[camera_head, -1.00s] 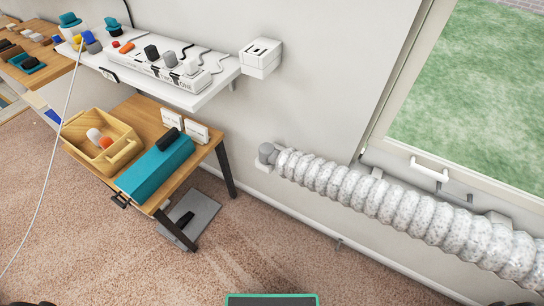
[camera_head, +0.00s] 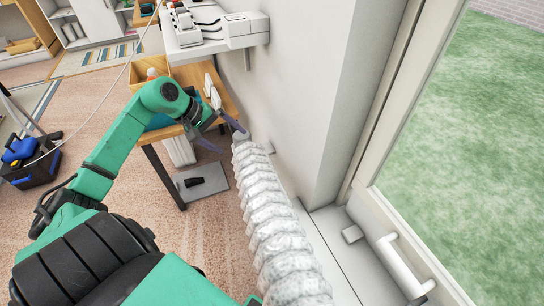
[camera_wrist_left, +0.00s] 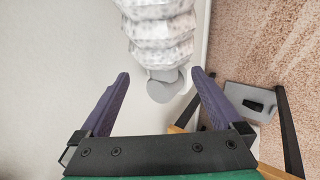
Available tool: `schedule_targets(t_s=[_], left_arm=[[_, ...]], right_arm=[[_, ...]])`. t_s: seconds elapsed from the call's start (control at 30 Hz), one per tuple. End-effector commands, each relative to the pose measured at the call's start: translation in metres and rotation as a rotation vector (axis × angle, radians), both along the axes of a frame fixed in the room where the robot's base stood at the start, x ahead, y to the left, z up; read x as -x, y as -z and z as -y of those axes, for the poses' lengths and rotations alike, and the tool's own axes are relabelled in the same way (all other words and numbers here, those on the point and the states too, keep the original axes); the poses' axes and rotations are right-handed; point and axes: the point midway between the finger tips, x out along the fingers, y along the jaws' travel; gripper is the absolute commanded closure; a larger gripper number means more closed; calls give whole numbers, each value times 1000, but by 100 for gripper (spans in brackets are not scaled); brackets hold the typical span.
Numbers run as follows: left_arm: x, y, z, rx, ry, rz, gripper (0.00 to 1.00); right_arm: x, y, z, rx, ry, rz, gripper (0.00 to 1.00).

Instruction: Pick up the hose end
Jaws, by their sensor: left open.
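The hose (camera_head: 275,220) is a thick, ribbed, white-grey tube running along the wall towards me. Its hose end (camera_head: 240,136) is a small grey cap at the far tip, and it also shows in the left wrist view (camera_wrist_left: 165,88). My left gripper (camera_head: 228,137) is open at the hose end. In the left wrist view its purple fingers (camera_wrist_left: 162,75) stand one on each side of the grey cap, with a gap on both sides. How deep the cap sits between them is hard to tell. My right gripper is not in view.
A wooden table (camera_head: 227,100) stands just beyond the gripper, with a grey plate (camera_head: 203,184) on the carpet below it. A white shelf (camera_head: 190,48) hangs above. The window with its white handle (camera_head: 402,268) is at right. Carpet lies open left of the hose.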

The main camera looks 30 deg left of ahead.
Motion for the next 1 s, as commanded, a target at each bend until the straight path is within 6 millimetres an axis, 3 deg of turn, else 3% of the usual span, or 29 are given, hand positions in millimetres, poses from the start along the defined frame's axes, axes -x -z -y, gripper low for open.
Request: schedule_targets(t_s=[0.13,0.3,0.47,0.67,0.73,1.0], left_arm=[[-7,17,5,-25,21,0,0],[-29,55,19,-18,18,2,0],[-41,77,28,-17,16,-1,0],[-56,102,44,-11,17,0,0],[-62,116,47,-14,16,0,0],[-65,120,48,-19,16,-3,0]], right_arm=[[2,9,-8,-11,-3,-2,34],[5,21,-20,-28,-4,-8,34],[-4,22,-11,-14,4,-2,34],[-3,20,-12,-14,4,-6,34],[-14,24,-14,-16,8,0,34],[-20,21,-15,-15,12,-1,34]])
